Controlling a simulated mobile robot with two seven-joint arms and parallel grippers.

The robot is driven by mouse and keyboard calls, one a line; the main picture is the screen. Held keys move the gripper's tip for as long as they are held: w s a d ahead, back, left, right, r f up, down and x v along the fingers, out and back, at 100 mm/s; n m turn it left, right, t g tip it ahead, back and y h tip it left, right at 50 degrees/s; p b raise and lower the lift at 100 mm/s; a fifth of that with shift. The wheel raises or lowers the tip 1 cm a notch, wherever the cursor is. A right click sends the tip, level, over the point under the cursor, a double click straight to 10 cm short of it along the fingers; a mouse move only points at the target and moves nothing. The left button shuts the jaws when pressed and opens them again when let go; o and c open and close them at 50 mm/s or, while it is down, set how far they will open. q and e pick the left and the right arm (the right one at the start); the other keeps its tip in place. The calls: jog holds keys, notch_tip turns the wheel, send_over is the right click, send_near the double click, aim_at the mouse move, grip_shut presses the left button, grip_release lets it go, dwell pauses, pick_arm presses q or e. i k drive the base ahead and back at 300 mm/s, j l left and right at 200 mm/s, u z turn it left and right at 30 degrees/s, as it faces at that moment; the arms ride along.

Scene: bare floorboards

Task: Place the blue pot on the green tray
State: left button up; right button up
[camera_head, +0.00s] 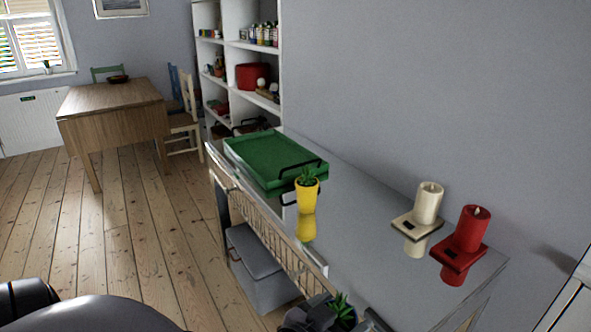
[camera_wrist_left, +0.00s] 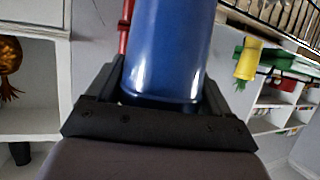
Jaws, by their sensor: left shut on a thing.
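The blue pot (camera_wrist_left: 168,50) stands between the fingers of my left gripper in the left wrist view, filling the upper middle. My left gripper (camera_wrist_left: 165,100) is shut on it. In the head view my left gripper (camera_head: 345,321) shows at the bottom edge, by the near side of the shelf unit, with the pot's green plant (camera_head: 341,305) between its fingers; the pot itself is mostly hidden there. The green tray (camera_head: 262,147) lies at the far end of the grey top, well apart from the gripper. My right gripper is out of view.
A yellow pot with a plant (camera_head: 307,196) stands just in front of the tray. A cream candle (camera_head: 428,202) and a red candle (camera_head: 472,230) stand on holders to the right. The grey top (camera_head: 360,230) between them is clear. A grey box (camera_head: 262,270) sits below.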

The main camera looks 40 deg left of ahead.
aim_at(271, 156)
jog(key=j+z, duration=0.6)
jog(key=j, duration=0.2)
jog(key=k+j+z, duration=0.1)
jog(key=j, duration=0.25)
jog(key=k+j, duration=0.1)
jog(key=j, duration=0.35)
jog(key=k+j+z, duration=0.1)
jog(key=j, duration=0.3)
jog(key=k+j, duration=0.1)
jog(key=j, duration=0.3)
jog(key=k+j+z, duration=0.1)
jog(key=j, duration=0.35)
jog(key=k+j, duration=0.1)
jog(key=j, duration=0.3)
jog(key=k+j, duration=0.1)
jog(key=j, duration=0.3)
jog(key=z, duration=0.05)
